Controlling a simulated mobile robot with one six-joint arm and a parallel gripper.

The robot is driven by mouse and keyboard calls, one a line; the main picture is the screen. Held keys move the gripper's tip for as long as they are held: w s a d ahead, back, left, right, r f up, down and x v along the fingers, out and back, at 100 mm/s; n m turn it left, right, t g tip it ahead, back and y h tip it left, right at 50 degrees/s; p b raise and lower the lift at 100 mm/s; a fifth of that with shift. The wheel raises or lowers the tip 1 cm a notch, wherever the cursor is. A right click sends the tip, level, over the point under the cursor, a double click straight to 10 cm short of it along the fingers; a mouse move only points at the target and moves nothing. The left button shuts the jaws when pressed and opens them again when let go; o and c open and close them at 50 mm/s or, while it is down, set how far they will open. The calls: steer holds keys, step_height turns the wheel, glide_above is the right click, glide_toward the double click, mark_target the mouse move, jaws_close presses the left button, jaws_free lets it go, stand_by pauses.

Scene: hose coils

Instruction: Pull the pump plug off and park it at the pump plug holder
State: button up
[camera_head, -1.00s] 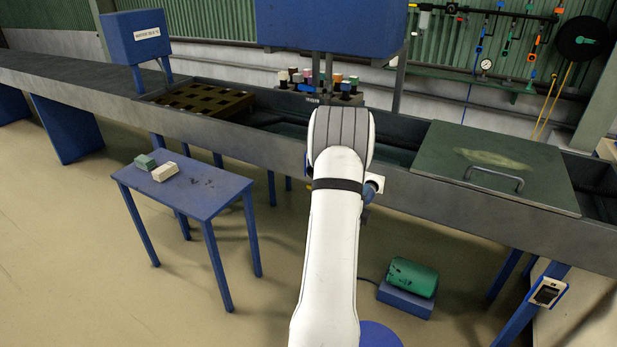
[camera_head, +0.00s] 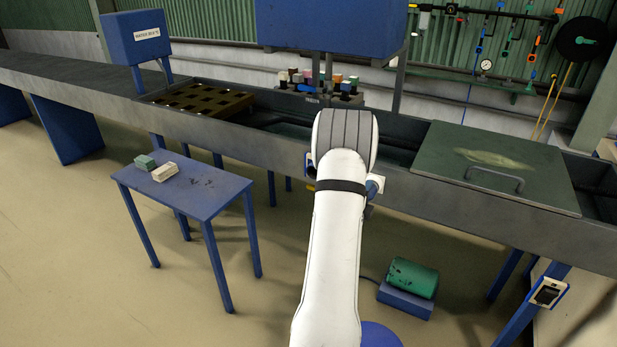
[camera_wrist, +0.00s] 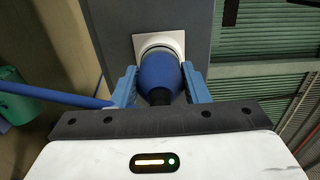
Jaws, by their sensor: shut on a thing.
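The blue pump plug (camera_wrist: 158,80) shows in the wrist view between the two light-blue fingers of my gripper (camera_wrist: 159,72), which is shut on it. Beyond the plug is a white square socket plate with a round ring (camera_wrist: 160,42), on a dark grey post or panel. The plug lines up with the ring and overlaps it; I cannot tell whether they still touch. In the head view my white arm hides the fingers and plug. Small pale plates show at the left (camera_head: 309,164) and right (camera_head: 375,184) of my wrist; I cannot tell which is the pump plug holder.
The long grey trough (camera_head: 240,127) runs behind my wrist. A blue table (camera_head: 196,199) with two small blocks stands left. A green pump (camera_head: 414,276) on a blue base sits on the floor right of my arm. A black device (camera_head: 547,292) is on a blue leg.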

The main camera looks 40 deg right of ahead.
stand_by(0.3)
steer(key=o, duration=1.2)
steer(key=c, duration=0.3)
steer(key=shift+a, duration=0.3)
steer(key=shift+v, duration=1.85)
steer(key=shift+s, duration=0.1)
steer(key=v, duration=0.8)
